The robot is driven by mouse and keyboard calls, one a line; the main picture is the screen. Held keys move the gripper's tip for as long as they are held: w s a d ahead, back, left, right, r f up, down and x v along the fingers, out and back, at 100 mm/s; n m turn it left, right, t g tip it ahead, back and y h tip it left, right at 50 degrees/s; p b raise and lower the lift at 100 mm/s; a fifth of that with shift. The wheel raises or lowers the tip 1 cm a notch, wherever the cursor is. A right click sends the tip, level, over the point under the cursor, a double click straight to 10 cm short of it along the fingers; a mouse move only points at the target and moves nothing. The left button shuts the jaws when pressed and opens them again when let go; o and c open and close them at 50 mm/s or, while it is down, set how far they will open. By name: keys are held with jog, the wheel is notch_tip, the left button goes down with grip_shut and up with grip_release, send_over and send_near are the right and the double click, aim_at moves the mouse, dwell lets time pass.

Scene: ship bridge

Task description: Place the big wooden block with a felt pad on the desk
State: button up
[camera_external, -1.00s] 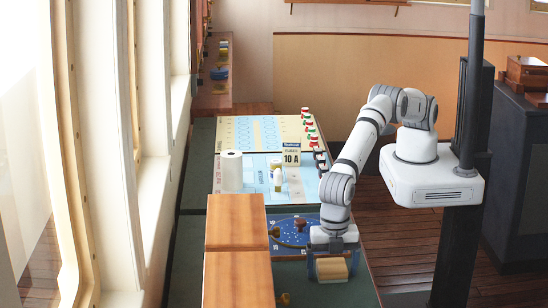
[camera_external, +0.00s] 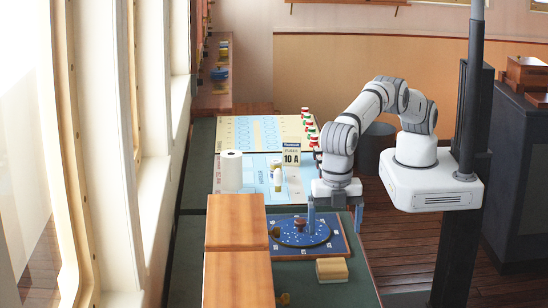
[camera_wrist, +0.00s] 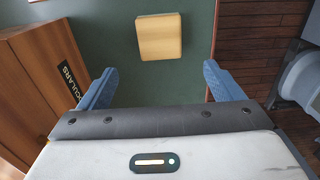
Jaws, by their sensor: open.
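The wooden block (camera_external: 332,269), pale with a tan side, rests on the green desk top (camera_external: 345,294) near its right edge. It also shows in the wrist view (camera_wrist: 160,37), ahead of the fingers and apart from them. My gripper (camera_external: 335,212) is open and empty above the blue chart board, behind the block in the external view. In the wrist view its two blue fingers (camera_wrist: 160,85) stand wide apart. I cannot make out a felt pad on the block.
A large wooden box (camera_external: 238,250) stands left of the block. The blue round chart board (camera_external: 292,238) lies behind the block. Bare desk surrounds the block.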

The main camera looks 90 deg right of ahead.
jog(key=shift+r, duration=0.15)
jog(key=w+d+r+m+t, duration=0.1)
jog(key=w+d+r+m, duration=0.35)
jog(key=d, duration=0.85)
jog(key=w+d+r+m, duration=0.2)
jog(key=w+d+r, duration=0.4)
jog(key=d+r, duration=0.5)
jog(key=s+d+r+m, duration=0.1)
jog(key=d+m, duration=0.1)
jog(key=d, duration=1)
jog(key=s+d+m+t, duration=0.1)
jog(key=s+d+m, duration=0.1)
jog(key=s+d, duration=0.5)
jog(key=s+d+m+t, duration=0.1)
jog(key=s+d+m, duration=0.2)
jog(key=d, duration=0.7)
jog(key=s+d+f+m, duration=0.2)
jog(key=s+d+f, duration=0.1)
jog(key=s+d, duration=0.2)
jog(key=s+d+f+m, duration=0.2)
jog(key=s+d, duration=0.3)
jog(key=s, duration=0.3)
jog(key=shift+s+d+f, duration=0.15)
jog(key=shift+d+f, duration=0.1)
jog(key=shift+f, duration=0.25)
